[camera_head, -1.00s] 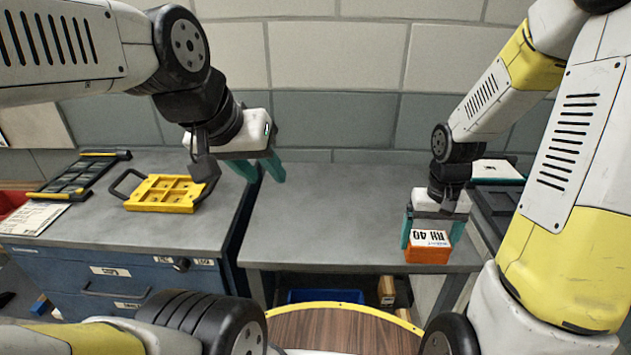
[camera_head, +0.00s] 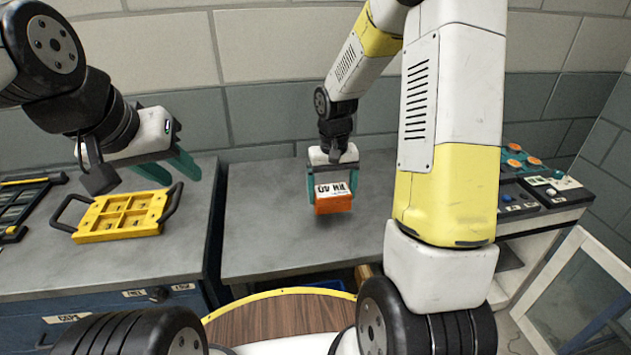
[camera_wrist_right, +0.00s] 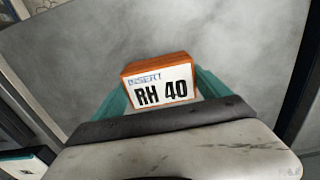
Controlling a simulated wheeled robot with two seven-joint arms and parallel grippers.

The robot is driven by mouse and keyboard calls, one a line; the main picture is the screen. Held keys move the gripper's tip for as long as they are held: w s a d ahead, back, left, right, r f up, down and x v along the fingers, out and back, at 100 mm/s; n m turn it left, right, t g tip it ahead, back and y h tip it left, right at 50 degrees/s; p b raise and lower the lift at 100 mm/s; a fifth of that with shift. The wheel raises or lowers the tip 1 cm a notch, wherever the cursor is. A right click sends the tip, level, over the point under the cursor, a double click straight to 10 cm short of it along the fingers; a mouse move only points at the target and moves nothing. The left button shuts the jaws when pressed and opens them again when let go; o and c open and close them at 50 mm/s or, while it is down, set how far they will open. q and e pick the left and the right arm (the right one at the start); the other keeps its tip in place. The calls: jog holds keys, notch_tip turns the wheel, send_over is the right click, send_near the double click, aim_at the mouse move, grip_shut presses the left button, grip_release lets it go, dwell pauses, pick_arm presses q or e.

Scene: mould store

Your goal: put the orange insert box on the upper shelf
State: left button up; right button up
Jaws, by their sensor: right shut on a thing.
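The orange insert box (camera_head: 333,203) has a white label reading "RH 40" and shows in the head view over the middle grey bench. My right gripper (camera_head: 334,190) is shut on it, with one teal finger on each side. In the right wrist view the box (camera_wrist_right: 158,80) sits between the teal fingers with its label facing the camera. It appears held above the bench top. My left gripper (camera_head: 172,172) is apart from the box, at the left, with its teal fingers spread and nothing between them. No upper shelf can be made out.
A yellow frame with black handles (camera_head: 120,215) lies on the left cabinet top, near my left gripper. A black rack (camera_head: 22,205) is at the far left. A panel with orange and blue knobs (camera_head: 535,185) stands at the right. A white-framed glass panel (camera_head: 580,300) is at the lower right. The middle bench (camera_head: 265,235) is otherwise clear.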

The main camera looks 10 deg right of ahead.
aim_at(325, 185)
jog(key=w, duration=0.1)
jog(key=w+a, duration=0.1)
jog(key=w, duration=0.1)
jog(key=shift+a+f, duration=0.15)
jog(key=shift+f, duration=1.75)
jog(key=shift+f, duration=0.15)
jog(key=o, duration=1.7)
